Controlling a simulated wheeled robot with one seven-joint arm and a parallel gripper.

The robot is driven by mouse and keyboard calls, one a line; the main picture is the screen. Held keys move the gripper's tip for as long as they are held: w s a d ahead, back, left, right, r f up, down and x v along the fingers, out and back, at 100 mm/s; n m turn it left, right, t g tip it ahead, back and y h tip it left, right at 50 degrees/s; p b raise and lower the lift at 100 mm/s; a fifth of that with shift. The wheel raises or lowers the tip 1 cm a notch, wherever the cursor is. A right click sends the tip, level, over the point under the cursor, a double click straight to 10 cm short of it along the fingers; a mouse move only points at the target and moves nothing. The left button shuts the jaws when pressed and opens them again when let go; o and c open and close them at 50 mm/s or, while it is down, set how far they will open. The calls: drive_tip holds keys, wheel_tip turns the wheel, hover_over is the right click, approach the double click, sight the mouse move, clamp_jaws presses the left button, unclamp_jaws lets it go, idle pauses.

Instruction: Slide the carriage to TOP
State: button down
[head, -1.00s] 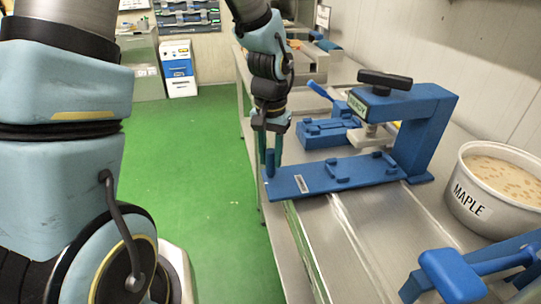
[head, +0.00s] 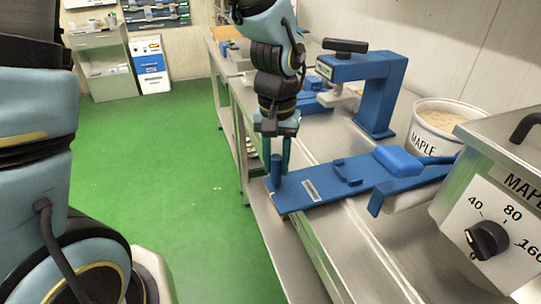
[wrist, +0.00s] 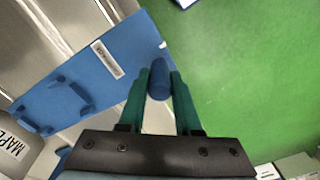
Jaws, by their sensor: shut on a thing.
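The carriage is a flat blue plate (head: 330,190) with a small label, low blue brackets and an upright blue post (head: 276,166) at its near-left end. It lies across metal rails on the steel bench, its left end at the bench's aisle edge. My gripper (head: 278,160) points down with its green fingers around the post. In the wrist view the plate (wrist: 75,70) runs to the left, and the post (wrist: 159,80) sits between the fingertips (wrist: 159,82). The label text is too small to read. No TOP mark is readable.
A blue press frame (head: 380,95) with a black knob stands behind the carriage. A blue lever-arm part (head: 400,162) overlaps the plate's right end in view. A MAPLE pot (head: 425,135) and a dial box (head: 490,200) stand at right. Green floor (head: 170,180) is clear at left.

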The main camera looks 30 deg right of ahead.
drive_tip(key=shift+s, duration=0.4)
drive_tip(key=c, duration=0.6)
unclamp_jaws()
wheel_tip(320, 180, up, 11)
drive_tip(key=shift+f+b, duration=0.1)
drive_tip(key=shift+b, duration=0.55)
drive_tip(key=w+a+f+n, duration=0.35)
drive_tip(key=w+a, duration=0.55)
drive_tip(key=a, duration=0.3)
drive_tip(key=w+a+f+n, duration=0.1)
drive_tip(key=a+f, duration=0.1)
drive_tip(key=a, duration=0.6)
drive_tip(key=w+a+f+n+t, duration=0.1)
drive_tip(key=a+f+n, duration=0.1)
drive_tip(key=a, duration=0.7)
drive_tip(key=shift+f+t, duration=0.3)
drive_tip(key=shift+f, duration=0.35)
